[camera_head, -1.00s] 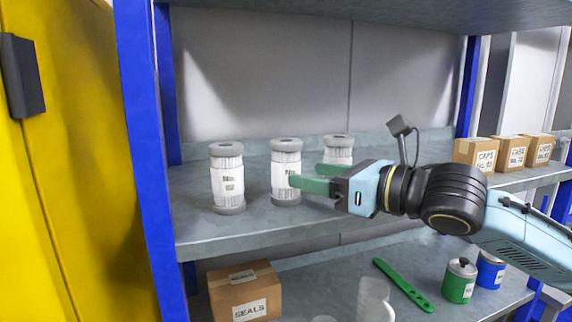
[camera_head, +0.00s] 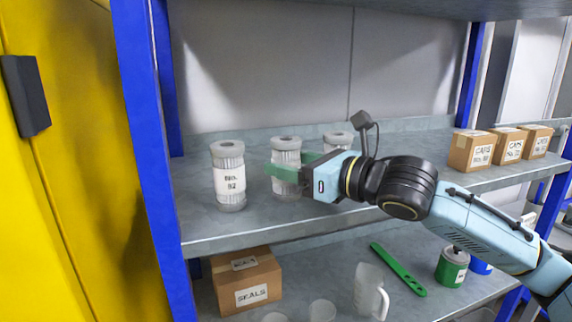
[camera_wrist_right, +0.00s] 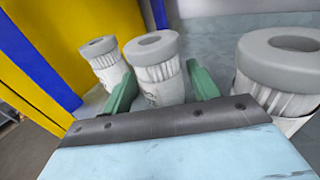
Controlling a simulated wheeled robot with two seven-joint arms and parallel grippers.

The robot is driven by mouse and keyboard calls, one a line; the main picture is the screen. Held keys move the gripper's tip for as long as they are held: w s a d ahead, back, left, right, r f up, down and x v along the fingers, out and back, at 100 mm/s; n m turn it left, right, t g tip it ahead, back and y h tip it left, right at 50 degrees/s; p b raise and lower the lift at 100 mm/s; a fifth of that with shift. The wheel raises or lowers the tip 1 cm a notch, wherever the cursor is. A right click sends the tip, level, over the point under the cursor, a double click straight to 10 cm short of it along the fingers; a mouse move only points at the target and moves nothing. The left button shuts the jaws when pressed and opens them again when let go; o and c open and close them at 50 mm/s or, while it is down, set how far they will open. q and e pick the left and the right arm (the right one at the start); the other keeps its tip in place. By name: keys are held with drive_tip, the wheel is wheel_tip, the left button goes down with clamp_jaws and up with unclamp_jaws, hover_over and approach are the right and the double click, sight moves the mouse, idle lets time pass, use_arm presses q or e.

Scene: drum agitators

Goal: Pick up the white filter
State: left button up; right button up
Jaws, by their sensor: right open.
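Three white filters with grey end caps stand upright in a row on the upper shelf (camera_head: 215,228). The left filter (camera_head: 229,178) carries a label reading "NO." and a number. The middle filter (camera_head: 286,150) is partly hidden behind my right gripper (camera_head: 284,166), and the right filter (camera_head: 338,138) stands behind the gripper. In the right wrist view, the middle filter (camera_wrist_right: 155,62) lies between the two green fingers of my right gripper (camera_wrist_right: 160,88), which are open. The left filter (camera_wrist_right: 103,60) is beyond the left finger, and the right filter (camera_wrist_right: 285,75) is close at right. My left gripper is out of view.
Cardboard boxes (camera_head: 470,152) stand at the right of the upper shelf. The lower shelf holds a seals box (camera_head: 246,284), a clear jug (camera_head: 369,291), a green tool (camera_head: 399,269) and a green can (camera_head: 452,266). A blue post (camera_head: 150,160) rises at left.

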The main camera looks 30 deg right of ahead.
sight(294, 140)
drive_tip(key=shift+c, duration=0.4)
drive_tip(key=c, duration=0.7)
drive_tip(key=shift+r, duration=0.8)
wheel_tip(294, 140, up, 6)
drive_tip(key=shift+r+p, duration=0.2)
drive_tip(key=shift+p, duration=0.8)
drive_tip(key=shift+r+p, duration=0.4)
drive_tip(key=shift+r, duration=0.6)
